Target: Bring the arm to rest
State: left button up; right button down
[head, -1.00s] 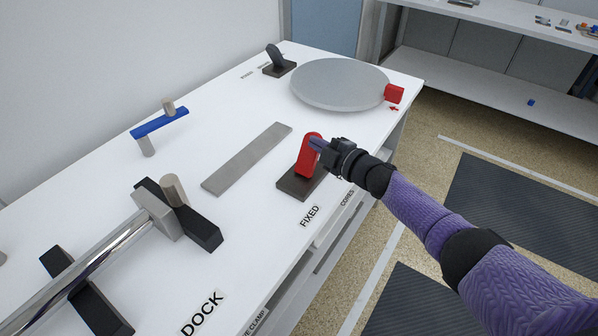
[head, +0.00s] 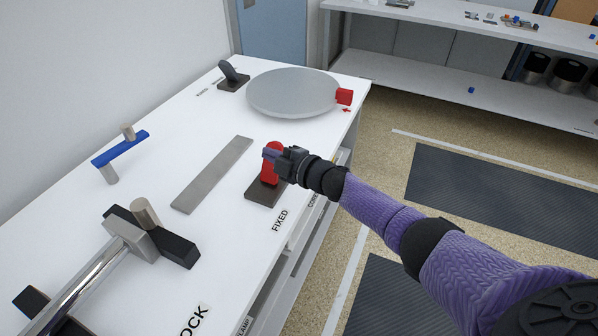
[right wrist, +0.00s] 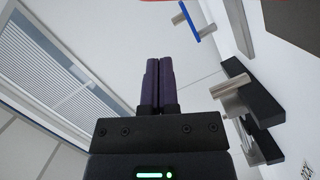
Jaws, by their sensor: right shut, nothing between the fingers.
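My right arm (head: 385,215) comes in from the lower right in the head view. Its gripper (head: 268,154) is at the near edge of the white table, in front of the upper part of a red lever (head: 270,172) on a dark base marked FIXED. Whether it touches the lever cannot be told. In the right wrist view the two purple fingers (right wrist: 159,82) lie side by side, shut, with nothing between them. My left gripper is not in view.
Dark mats (head: 500,195) lie on the floor at right.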

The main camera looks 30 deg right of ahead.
jog(key=p+v, duration=0.4)
jog(key=v, duration=0.6)
jog(key=s+f+m+g+h, duration=0.3)
jog(key=s+f+m, duration=0.2)
jog(key=s+f, duration=0.5)
jog(key=s+f+m+g+h, duration=0.35)
jog(key=s+f+m, duration=0.2)
jog(key=f, duration=0.75)
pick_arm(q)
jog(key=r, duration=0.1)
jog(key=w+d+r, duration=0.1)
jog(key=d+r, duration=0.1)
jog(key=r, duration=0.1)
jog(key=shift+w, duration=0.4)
pick_arm(e)
jog(key=s+a+f+m+g, duration=0.1)
jog(key=s+a+f+g, duration=0.1)
jog(key=s, duration=0.7)
jog(key=s+a+f+m+g, duration=0.2)
jog(key=s+f+g, duration=0.1)
jog(key=s, duration=0.6)
jog(key=s+a+f+m+g, duration=0.2)
jog(key=s+f+g, duration=0.1)
jog(key=s, duration=0.6)
jog(key=shift+s+f+h, duration=0.35)
jog(key=shift+s+f, duration=0.05)
jog(key=shift+f, duration=0.35)
jog(key=shift+w+d, duration=0.1)
